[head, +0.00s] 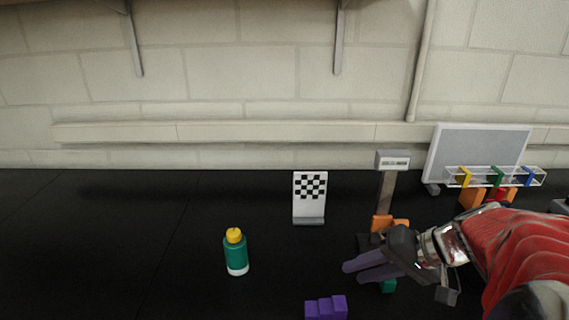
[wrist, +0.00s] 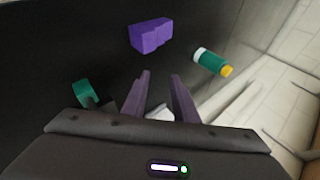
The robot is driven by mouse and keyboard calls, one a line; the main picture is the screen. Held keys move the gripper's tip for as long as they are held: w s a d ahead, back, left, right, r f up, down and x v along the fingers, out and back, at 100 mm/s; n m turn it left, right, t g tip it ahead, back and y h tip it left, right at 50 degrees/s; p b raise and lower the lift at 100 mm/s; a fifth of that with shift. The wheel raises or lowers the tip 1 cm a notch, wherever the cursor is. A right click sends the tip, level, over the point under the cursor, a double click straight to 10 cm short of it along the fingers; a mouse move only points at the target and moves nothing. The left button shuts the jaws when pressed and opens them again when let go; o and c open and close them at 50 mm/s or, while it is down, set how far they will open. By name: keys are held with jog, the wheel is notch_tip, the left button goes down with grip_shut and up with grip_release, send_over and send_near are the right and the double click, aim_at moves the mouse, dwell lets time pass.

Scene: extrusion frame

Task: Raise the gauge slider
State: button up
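The gauge appears to be the upright grey post (head: 386,192) with a labelled grey head (head: 393,161) on top, right of centre in the head view. An orange piece (head: 383,222) sits low on the post and looks like its slider; my gripper and wrist partly hide this area. My gripper (head: 352,272) is in front of the post's foot, pointing left, with its fingers apart and nothing between them. The wrist view also shows the open fingers (wrist: 160,77). The gauge post and orange piece cannot be made out in the wrist view.
A purple stepped block (head: 326,308), a green bottle with yellow cap (head: 235,253) and a checkered stand (head: 309,198) are to the left. A green block (head: 388,286) lies below my gripper. A grey panel (head: 480,150) stands behind a clear rail with coloured clips. The far-left bench is clear.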

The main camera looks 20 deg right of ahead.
jog(key=s+d+m+t+h, duration=0.1)
jog(key=d+m+t, duration=0.3)
jog(key=d, duration=0.6)
jog(key=s+d+m+t+h, duration=0.1)
jog(key=d+m+t+h, duration=0.2)
jog(key=d+m+t, duration=0.2)
jog(key=d+r+m, duration=0.1)
jog(key=d+m, duration=0.1)
jog(key=d, duration=0.2)
jog(key=shift+s+d+t, duration=0.3)
jog(key=shift+d, duration=0.1)
jog(key=shift+w+f, duration=0.1)
jog(key=shift+w+a+f, duration=0.25)
jog(key=shift+w+f, duration=0.15)
jog(key=shift+w, duration=1.85)
jog(key=shift+w+a+f, duration=0.25)
jog(key=shift+w+f, duration=0.15)
jog(key=shift+w, duration=1.8)
jog(key=shift+w+a+f, duration=0.25)
jog(key=shift+w+f, duration=0.15)
jog(key=shift+w, duration=1.85)
jog(key=shift+c, duration=0.6)
grip_shut()
jog(key=shift+f, duration=0.1)
